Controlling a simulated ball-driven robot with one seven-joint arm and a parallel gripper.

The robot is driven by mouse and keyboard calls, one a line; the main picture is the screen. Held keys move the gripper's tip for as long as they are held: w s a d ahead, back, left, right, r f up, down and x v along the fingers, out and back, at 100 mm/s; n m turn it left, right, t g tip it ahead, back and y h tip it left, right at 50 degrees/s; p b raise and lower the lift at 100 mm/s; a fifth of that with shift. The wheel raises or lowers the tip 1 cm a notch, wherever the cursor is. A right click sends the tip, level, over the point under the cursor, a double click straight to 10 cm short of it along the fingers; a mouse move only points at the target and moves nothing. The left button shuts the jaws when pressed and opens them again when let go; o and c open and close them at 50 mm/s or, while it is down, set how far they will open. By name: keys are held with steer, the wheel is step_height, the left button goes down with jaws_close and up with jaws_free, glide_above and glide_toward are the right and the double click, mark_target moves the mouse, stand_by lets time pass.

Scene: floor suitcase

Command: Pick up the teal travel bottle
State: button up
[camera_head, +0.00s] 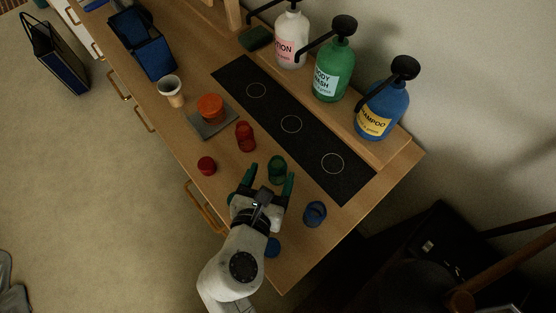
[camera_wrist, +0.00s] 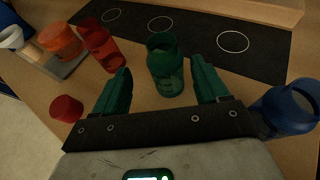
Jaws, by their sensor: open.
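The teal travel bottle (camera_head: 277,170) stands upright and open-topped on the wooden counter, just in front of the black mat. It also shows in the wrist view (camera_wrist: 165,66), between and slightly beyond my fingertips. My gripper (camera_head: 264,177) is open, with one green finger on each side of the bottle. In the wrist view my gripper (camera_wrist: 160,78) shows a gap between each finger and the bottle. Nothing is held.
A blue bottle (camera_head: 315,213) stands close right of my gripper; a blue cap (camera_head: 273,247) lies nearer. A red bottle (camera_head: 245,136), red cap (camera_head: 206,165) and orange container (camera_head: 211,107) are left. Large pump bottles, one green (camera_head: 333,72), stand behind the black mat (camera_head: 243,82).

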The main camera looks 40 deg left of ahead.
steer(key=shift+d+x, duration=0.15)
steer(key=shift+x, duration=1.15)
steer(key=shift+d+x, duration=0.15)
steer(key=shift+x, duration=1.15)
steer(key=shift+w+r, duration=0.1)
steer(key=shift+w, duration=0.05)
steer(key=shift+c, duration=0.4)
steer(key=c, duration=1)
steer(key=shift+o, duration=0.2)
steer(key=shift+r, duration=0.15)
